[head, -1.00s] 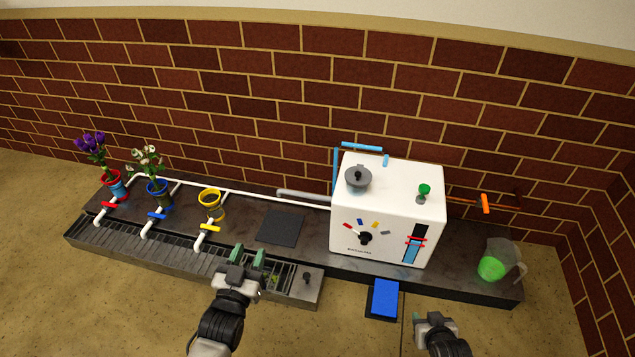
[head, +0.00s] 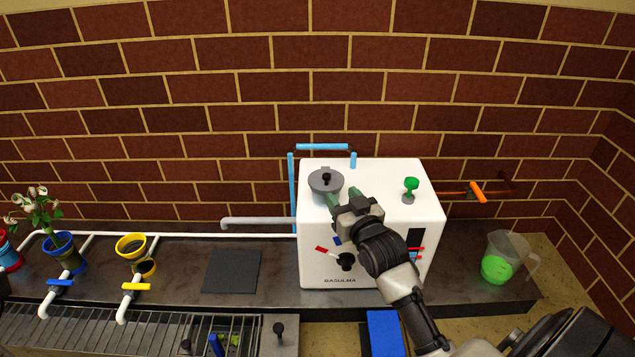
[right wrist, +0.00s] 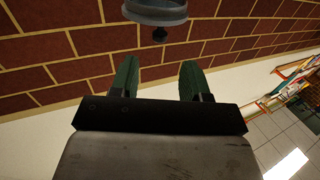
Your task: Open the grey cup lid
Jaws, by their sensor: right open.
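The grey cup lid (head: 318,187) is round with a black knob and lies flat at the left of the white machine's top (head: 380,180). My right gripper (head: 344,196) is open and empty, with its green fingers just to the right and front of the lid in the head view. In the right wrist view, the grey lid (right wrist: 155,12) and its black knob (right wrist: 160,34) show at the top edge, beyond the open fingertips (right wrist: 158,63) and apart from them. My left gripper is not in view.
A green knob (head: 411,184) stands on the machine's right top. A light blue pipe (head: 322,147) rises behind the lid. A jug of green liquid (head: 497,266) stands to the right. Flower pots, taps and a dark mat (head: 232,271) are on the left counter.

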